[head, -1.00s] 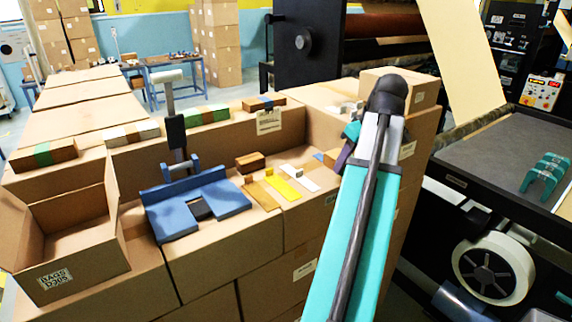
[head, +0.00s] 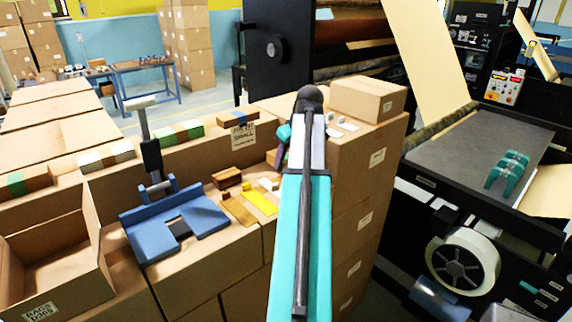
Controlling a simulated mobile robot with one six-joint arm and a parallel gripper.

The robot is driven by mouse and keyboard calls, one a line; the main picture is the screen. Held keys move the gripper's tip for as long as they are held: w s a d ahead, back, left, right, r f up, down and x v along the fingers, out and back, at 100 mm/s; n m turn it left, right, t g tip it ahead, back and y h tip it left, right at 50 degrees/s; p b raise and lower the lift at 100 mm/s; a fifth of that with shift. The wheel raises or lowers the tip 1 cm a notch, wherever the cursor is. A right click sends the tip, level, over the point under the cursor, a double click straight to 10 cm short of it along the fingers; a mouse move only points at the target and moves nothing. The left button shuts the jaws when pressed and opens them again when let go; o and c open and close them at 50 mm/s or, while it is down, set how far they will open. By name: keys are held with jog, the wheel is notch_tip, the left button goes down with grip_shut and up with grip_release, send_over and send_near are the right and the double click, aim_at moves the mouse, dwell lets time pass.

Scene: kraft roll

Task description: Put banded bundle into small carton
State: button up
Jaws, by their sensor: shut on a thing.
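My gripper (head: 280,150) is mostly hidden behind my teal arm, above the right part of the carton top. Its fingertips do not show clearly. A small brown piece (head: 271,158) shows at its left side, and I take it for the held banded bundle; the rest of it is hidden. An open carton (head: 85,262) with a printed label stands at the lower left, its flaps up and its visible inside empty. My gripper is well to the right of it.
A blue fixture (head: 175,222) with an upright lever stands between carton and arm. Banded stacks (head: 180,133) lie along the back ledge. A brown block (head: 227,178) and yellow strip (head: 258,201) lie near my arm. A closed box (head: 368,98) and machine stand right.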

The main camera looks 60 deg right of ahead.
jog(key=shift+w+f, duration=0.1)
jog(key=shift+f, duration=0.05)
dwell(0.3)
jog(key=shift+f+p, duration=1)
jog(key=shift+f, duration=0.6)
jog(key=shift+f, duration=0.15)
jog(key=o, duration=1.1)
jog(key=shift+o, duration=0.2)
jog(key=shift+r, duration=0.2)
jog(key=shift+b+v, duration=2.5)
jog(key=shift+v, duration=3.45)
